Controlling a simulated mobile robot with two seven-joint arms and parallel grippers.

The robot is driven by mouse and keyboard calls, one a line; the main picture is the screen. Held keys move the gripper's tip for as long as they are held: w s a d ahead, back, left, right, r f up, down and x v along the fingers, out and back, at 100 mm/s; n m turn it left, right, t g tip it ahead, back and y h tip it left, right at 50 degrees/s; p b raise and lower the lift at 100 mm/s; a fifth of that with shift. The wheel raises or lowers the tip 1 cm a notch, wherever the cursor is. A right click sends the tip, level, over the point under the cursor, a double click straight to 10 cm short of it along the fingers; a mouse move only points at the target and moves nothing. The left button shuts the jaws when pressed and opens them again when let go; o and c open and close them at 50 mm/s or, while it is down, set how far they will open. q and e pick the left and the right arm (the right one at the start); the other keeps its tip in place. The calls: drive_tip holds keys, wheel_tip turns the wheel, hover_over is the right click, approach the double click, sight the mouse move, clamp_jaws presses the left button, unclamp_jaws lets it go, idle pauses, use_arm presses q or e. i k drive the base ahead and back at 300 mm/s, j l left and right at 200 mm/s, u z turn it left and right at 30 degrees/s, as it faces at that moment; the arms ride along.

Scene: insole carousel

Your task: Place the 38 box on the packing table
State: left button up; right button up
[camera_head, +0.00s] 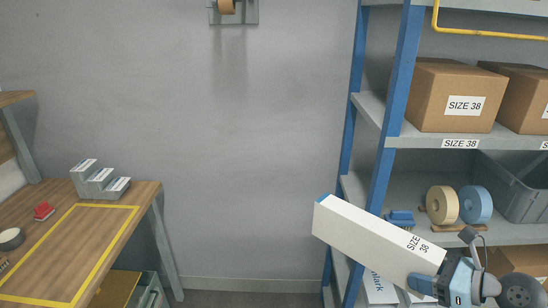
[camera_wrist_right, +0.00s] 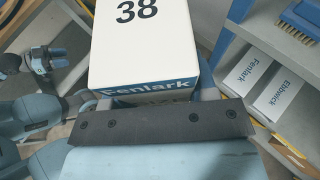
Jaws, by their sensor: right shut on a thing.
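The white 38 box (camera_head: 372,238), marked "SIZE 38", is held in the air in front of the shelf rack, tilted in the head view. My right gripper (camera_head: 432,287) is shut on its lower right end. In the right wrist view the box (camera_wrist_right: 143,50) shows "38" and a blue "Fenlark" band, close against my gripper's dark edge; the fingertips are hidden there. The packing table (camera_head: 148,196) is at the left in the head view, with a yellow outlined rectangle on its wooden top. The box is well to the right of the table.
The area inside the yellow outline is clear. A grey stepped holder (camera_head: 100,180), a red item (camera_head: 43,210) and a tape roll (camera_head: 11,239) lie around it. The blue-post rack (camera_head: 396,95) holds cartons (camera_head: 455,92), tape rolls and a grey bin. Bare wall fills the middle.

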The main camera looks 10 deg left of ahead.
sight(73, 245)
drive_tip(key=i+j+u, duration=0.1)
drive_tip(key=i+u, duration=0.2)
drive_tip(key=u, duration=0.15)
drive_tip(key=i+u, duration=0.45)
drive_tip(key=i+l+u, duration=0.1)
drive_tip(key=u, duration=0.35)
drive_tip(key=i+l+u, duration=0.25)
drive_tip(key=i+u, duration=0.2)
drive_tip(key=i+l+u, duration=0.2)
drive_tip(key=l+u, duration=0.25)
drive_tip(key=i+l+u, duration=0.2)
drive_tip(key=u, duration=0.25)
drive_tip(key=i+l+u, duration=0.15)
drive_tip(key=l, duration=0.4)
drive_tip(key=k, duration=0.05)
